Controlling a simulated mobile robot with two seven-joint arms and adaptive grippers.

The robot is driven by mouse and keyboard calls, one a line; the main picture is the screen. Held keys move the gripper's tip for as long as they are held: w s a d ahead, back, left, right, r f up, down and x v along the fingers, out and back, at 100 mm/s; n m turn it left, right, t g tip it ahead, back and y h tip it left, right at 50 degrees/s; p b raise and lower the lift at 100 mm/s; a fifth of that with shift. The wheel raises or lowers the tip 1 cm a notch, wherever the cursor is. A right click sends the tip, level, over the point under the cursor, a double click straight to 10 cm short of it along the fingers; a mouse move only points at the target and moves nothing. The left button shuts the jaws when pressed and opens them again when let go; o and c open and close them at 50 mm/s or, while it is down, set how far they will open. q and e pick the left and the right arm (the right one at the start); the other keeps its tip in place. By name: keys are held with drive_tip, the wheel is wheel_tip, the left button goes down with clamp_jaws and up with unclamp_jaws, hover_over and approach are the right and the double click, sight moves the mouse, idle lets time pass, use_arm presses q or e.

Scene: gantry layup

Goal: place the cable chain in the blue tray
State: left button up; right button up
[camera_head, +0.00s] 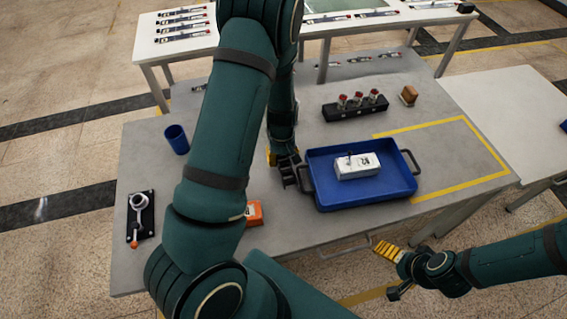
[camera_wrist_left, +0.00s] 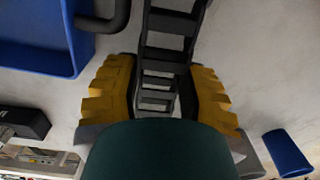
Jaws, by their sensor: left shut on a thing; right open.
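The black cable chain (camera_head: 289,171) is beside the left end of the blue tray (camera_head: 330,202), outside it. My left gripper (camera_head: 273,157) is shut on the chain. In the left wrist view the chain (camera_wrist_left: 167,50) runs between the yellow fingers of my left gripper (camera_wrist_left: 157,92). The blue tray also shows in the left wrist view (camera_wrist_left: 35,50), with its dark handle close to the chain. A white box with dark marks (camera_head: 357,165) lies in the tray. My right gripper (camera_head: 388,251) is open and empty, off the table's front edge.
A blue cup (camera_head: 177,139) and a black fixture with a grey ring (camera_head: 140,215) are at the left. An orange box (camera_head: 254,213) is partly behind my arm. A black rack (camera_head: 356,106) and a brown block (camera_head: 408,95) stand behind the tray. Yellow tape (camera_head: 481,139) marks the right side.

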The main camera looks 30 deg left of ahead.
sight(282, 163)
use_arm(q)
drive_tip(key=shift+f, duration=1.6)
drive_tip(key=shift+f+b, duration=0.1)
drive_tip(key=shift+b, duration=0.25)
drive_tip(key=o, duration=1.2)
